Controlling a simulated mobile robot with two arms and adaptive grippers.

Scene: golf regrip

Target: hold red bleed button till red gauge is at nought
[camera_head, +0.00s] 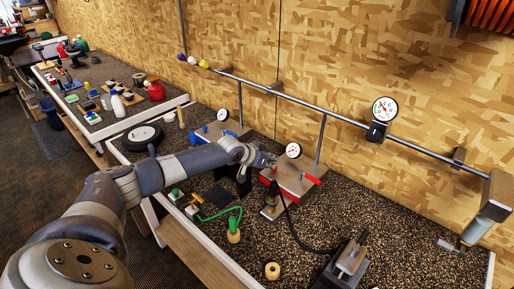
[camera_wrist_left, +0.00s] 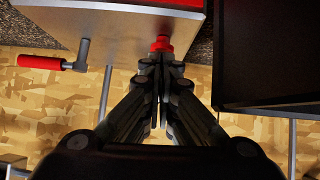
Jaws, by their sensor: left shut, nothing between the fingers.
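The red-trimmed metal box (camera_head: 296,180) stands on the bench near the wall, with a red-handled lever at its right. A small round white gauge (camera_head: 293,150) stands above it; its needle is too small to read. The red button (camera_wrist_left: 161,44) sticks out of the box face in the left wrist view. My left gripper (camera_wrist_left: 160,62) is shut and empty, its fingertips at the button; whether they press it I cannot tell. In the head view my left gripper (camera_head: 268,161) reaches the box's left side. My right gripper is out of view.
A blue-trimmed box with another gauge (camera_head: 222,115) stands to the left. A larger gauge (camera_head: 384,108) is on the wall pipe. A black hose, a green-cord tool (camera_head: 233,235), a tan ring (camera_head: 272,270) and a clamp-like block (camera_head: 350,257) lie on the bench.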

